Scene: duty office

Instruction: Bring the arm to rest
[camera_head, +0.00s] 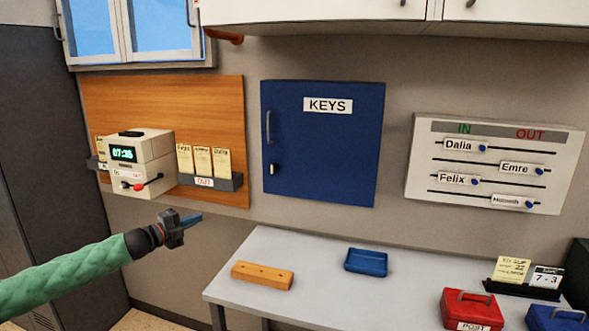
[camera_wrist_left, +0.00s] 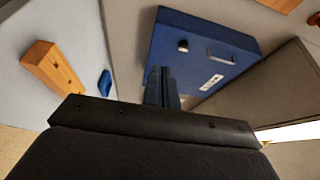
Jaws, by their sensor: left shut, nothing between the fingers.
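My left gripper (camera_head: 191,220) is at the end of the green-sleeved arm that comes in from the left in the head view. Its fingers are together with nothing between them. It is in the air in front of the wall, below the time clock (camera_head: 139,160) and left of the desk. In the left wrist view the shut fingers (camera_wrist_left: 161,87) point toward the blue key cabinet (camera_wrist_left: 205,50), which is shut. The cabinet also shows on the wall in the head view (camera_head: 322,150). My right gripper does not show.
A grey desk (camera_head: 330,285) holds a wooden block (camera_head: 262,275), a blue tray (camera_head: 366,262), a red box (camera_head: 472,310) and a blue box (camera_head: 557,318). An IN/OUT board (camera_head: 492,165) hangs on the wall. Card racks flank the clock. The desk's front middle is clear.

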